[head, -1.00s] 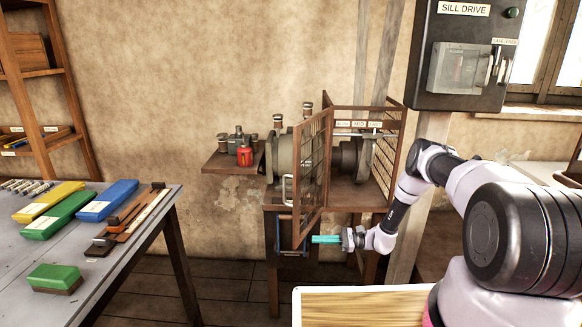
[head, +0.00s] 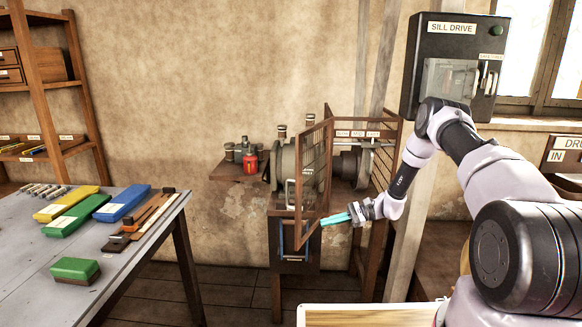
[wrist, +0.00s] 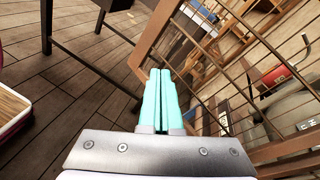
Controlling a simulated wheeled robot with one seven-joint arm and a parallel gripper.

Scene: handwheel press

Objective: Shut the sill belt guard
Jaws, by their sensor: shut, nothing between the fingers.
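The belt guard (head: 299,190) is a wooden-framed wire mesh door on the drive stand. It stands open, swung out toward me. A light handle (head: 291,193) shows by its near upright. My gripper (head: 322,221), with turquoise fingers, is just right of the guard's lower part. In the wrist view the fingers (wrist: 160,72) are shut together and empty, and the guard's wood and mesh (wrist: 215,70) pass close beyond and to their right. I cannot tell whether the tips touch it. The fixed cage (head: 390,150) and the pulleys (head: 350,165) show behind the guard.
A grey bench (head: 130,262) with coloured boxes stands at left. The SILL DRIVE box (head: 452,70) hangs above right. Floor between bench and stand is open.

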